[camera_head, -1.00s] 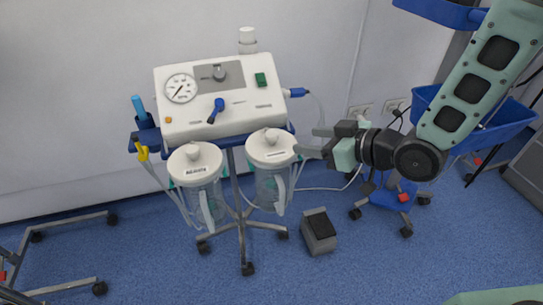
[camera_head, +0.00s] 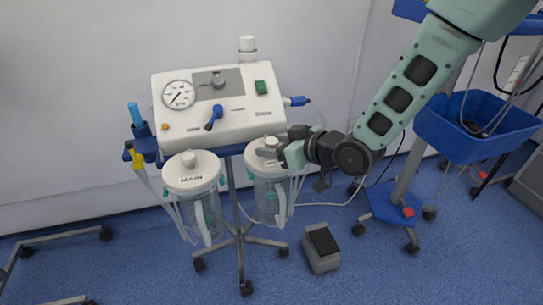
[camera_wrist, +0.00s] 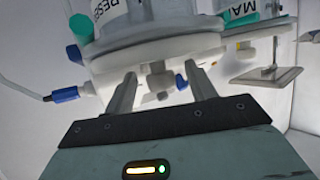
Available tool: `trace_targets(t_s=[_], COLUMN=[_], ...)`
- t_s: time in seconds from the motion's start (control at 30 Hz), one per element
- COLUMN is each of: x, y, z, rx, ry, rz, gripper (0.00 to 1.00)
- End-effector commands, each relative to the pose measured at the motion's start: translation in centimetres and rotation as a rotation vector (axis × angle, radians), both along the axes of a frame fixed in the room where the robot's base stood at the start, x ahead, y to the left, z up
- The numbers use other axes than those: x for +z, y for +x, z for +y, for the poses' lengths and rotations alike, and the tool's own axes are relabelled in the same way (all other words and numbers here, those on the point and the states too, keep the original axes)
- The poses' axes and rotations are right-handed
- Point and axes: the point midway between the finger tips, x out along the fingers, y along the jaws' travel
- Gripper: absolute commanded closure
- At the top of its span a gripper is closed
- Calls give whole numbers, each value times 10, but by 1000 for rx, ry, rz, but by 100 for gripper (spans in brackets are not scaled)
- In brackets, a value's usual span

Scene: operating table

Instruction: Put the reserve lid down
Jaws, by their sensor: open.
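The white reserve lid (camera_head: 256,160) sits on top of the right clear jar (camera_head: 268,195), under the front of the suction unit. My gripper (camera_head: 277,148) reaches in from the right at the height of the lid's knob and covers part of the lid. In the wrist view the lid (camera_wrist: 150,50) is across the top, next to the jar's label reading "RESE…" (camera_wrist: 108,12). There my gripper (camera_wrist: 166,84) is open, with one finger on each side of the lid's knob (camera_wrist: 161,82). I cannot tell whether the fingers touch it.
The left jar, labelled "MAIN", has its own white lid (camera_head: 191,172). The white suction unit (camera_head: 217,105) stands just behind both jars. A grey foot pedal (camera_head: 321,248) lies on the floor. A blue basket trolley (camera_head: 470,135) stands at right.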

Motion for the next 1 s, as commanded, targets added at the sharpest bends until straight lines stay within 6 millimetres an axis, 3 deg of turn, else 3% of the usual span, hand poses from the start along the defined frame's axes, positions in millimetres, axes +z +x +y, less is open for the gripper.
trace_targets(t_s=[0.37, 0.53, 0.6, 0.83, 1.0], x=[-4, -4, -4, -2, 21], y=[7, 7, 7, 7, 7], z=[9, 9, 9, 9, 8], rx=[0, 0, 0, 0, 0], ry=[0, 1, 0, 1, 2], rz=[-1, -1, -1, -2, -6], gripper=[47, 94, 99, 99, 99])
